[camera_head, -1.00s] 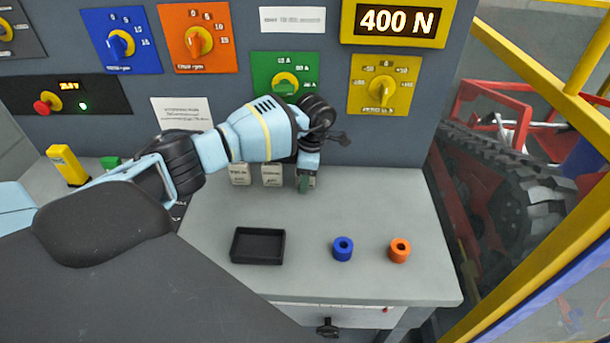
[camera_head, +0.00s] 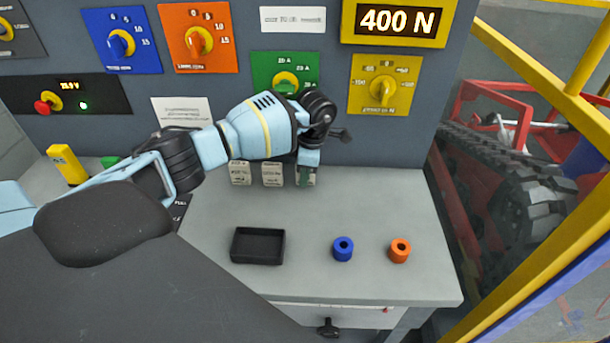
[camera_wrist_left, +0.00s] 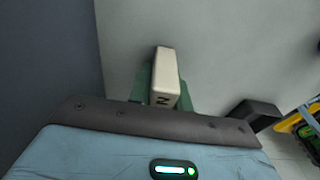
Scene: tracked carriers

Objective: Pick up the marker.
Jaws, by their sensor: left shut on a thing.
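The marker appears to be a small off-white block (camera_wrist_left: 165,78) with a dark letter N on its end, seen in the left wrist view. My left gripper (camera_wrist_left: 164,88) has a green finger on each side of it and is shut on it. In the head view the left gripper (camera_head: 304,181) is at the back of the grey bench, by the panel. The marker (camera_head: 312,174) is partly hidden there by the finger. I cannot tell whether it is clear of the bench. My right gripper is not in view.
Two similar labelled blocks, one (camera_head: 240,173) and another (camera_head: 272,174), stand just left of the gripper. A black tray (camera_head: 258,260), a blue ring (camera_head: 343,249) and an orange ring (camera_head: 400,251) lie nearer the bench front. The panel (camera_head: 400,145) rises close behind.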

